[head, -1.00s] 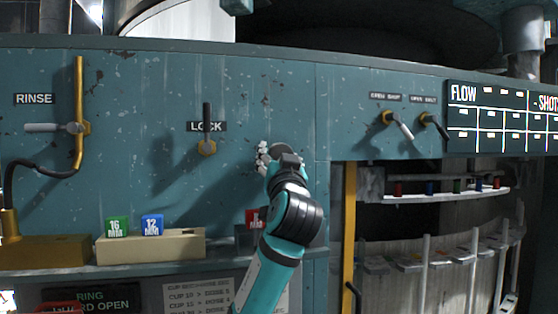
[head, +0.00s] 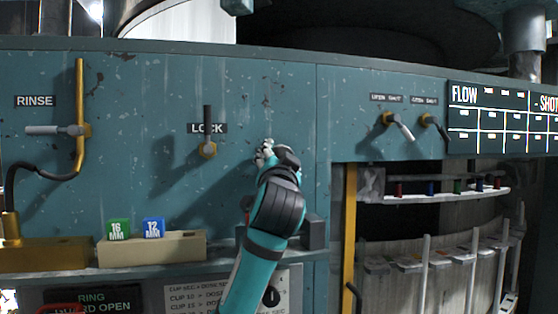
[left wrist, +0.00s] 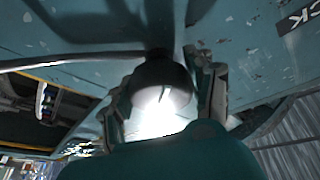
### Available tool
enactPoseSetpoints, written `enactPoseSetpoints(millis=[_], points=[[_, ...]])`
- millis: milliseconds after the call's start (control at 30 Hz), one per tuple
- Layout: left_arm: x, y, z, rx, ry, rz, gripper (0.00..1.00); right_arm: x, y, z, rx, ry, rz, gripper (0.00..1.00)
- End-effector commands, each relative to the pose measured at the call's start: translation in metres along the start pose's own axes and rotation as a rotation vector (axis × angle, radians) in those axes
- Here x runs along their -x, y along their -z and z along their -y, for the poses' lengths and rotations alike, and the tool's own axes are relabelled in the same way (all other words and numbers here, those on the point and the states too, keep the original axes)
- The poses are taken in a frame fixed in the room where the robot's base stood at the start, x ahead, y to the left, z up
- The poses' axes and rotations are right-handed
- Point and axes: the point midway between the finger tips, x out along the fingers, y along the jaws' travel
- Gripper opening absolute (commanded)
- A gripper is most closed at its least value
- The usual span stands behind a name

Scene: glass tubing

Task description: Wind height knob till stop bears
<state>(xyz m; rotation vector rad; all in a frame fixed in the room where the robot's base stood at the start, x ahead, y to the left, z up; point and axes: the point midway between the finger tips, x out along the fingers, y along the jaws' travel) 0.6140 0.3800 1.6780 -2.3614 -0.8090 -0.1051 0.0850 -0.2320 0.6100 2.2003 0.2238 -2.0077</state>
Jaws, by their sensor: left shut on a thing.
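My left gripper (head: 265,153) is at the teal panel, right of the LOCK lever (head: 208,146), with my arm rising from below. In the left wrist view the gripper (left wrist: 162,92) has its fingers on either side of a round dark knob (left wrist: 158,72) with a bright, pale face, and is shut on it. The knob stands out from the teal panel; I take it for the height knob. In the head view my gripper hides it. No stop can be made out. My right gripper is in neither view.
A pale holder (head: 150,248) with a green 16 MM block (head: 117,229) and a blue 12 MM block (head: 153,228) stands on the ledge at left. A dark grey block (head: 313,232) is right of my arm. Two small levers (head: 397,125) are on the panel at right.

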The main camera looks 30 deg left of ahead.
Motion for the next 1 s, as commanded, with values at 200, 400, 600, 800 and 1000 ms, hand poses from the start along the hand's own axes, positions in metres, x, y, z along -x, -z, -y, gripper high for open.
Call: enactPoseSetpoints(millis=[200,400,600,800,1000], points=[[0.0,0.001,0.0,0.002,0.0,-0.003,0.59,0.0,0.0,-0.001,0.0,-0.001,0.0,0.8],[0.0,0.001,0.0,0.002,0.0,-0.002,0.79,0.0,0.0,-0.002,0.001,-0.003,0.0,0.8],[0.0,0.0,0.0,0.002,0.0,-0.001,0.79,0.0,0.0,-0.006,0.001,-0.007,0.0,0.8],[0.017,0.001,-0.001,0.004,0.0,-0.004,0.79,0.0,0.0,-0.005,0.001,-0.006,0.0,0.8],[0.059,0.001,-0.001,0.005,-0.001,-0.006,0.79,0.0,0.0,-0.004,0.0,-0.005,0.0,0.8]])
